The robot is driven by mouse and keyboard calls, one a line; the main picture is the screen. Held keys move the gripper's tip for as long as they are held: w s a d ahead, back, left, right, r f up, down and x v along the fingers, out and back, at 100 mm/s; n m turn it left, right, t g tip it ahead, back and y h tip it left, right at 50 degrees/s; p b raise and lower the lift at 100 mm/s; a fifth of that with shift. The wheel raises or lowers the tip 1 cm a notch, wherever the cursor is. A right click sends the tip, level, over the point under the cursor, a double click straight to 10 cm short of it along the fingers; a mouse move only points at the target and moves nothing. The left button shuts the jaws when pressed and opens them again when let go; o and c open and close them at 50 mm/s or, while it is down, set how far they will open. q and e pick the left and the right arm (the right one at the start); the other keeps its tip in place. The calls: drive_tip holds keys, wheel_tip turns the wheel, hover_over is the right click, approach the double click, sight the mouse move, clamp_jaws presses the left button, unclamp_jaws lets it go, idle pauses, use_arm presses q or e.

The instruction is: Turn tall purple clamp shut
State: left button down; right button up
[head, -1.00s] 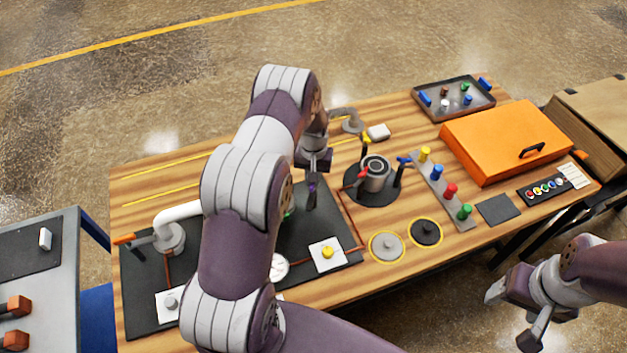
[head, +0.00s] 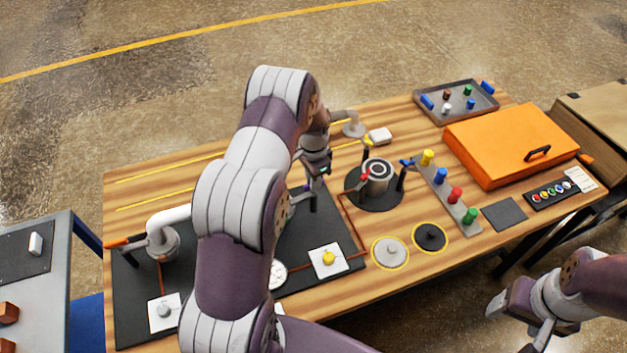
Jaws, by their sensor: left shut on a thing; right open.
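My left gripper (head: 314,183) reaches over the black plate (head: 336,225), left of the round metal vessel (head: 378,178). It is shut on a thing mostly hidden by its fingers. A small purple piece (head: 322,170) shows at the fingers and looks like part of the tall purple clamp; its base and exact angle are hidden. Red (head: 364,175), yellow (head: 367,143) and blue (head: 407,162) handles stand around the vessel. My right gripper (head: 521,323) is open and empty, off the table's front right side.
My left arm covers much of the black plate. A white pipe (head: 177,217) stands at its left. A strip with coloured knobs (head: 446,196), an orange case (head: 510,146) and a tray (head: 437,113) fill the right. Two round pads (head: 390,252) lie in front.

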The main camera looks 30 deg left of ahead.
use_arm(q)
drive_tip(key=shift+w+m, duration=0.1)
drive_tip(key=shift+m, duration=0.5)
drive_tip(key=shift+r+m, duration=0.1)
drive_tip(key=shift+m, duration=0.2)
drive_tip(key=c, duration=1.1)
unclamp_jaws()
drive_tip(key=shift+c, duration=0.2)
drive_tip(key=shift+r+b, duration=0.25)
drive_tip(key=shift+b, duration=0.1)
wheel_tip(320, 180, up, 12)
drive_tip(key=b, duration=0.2)
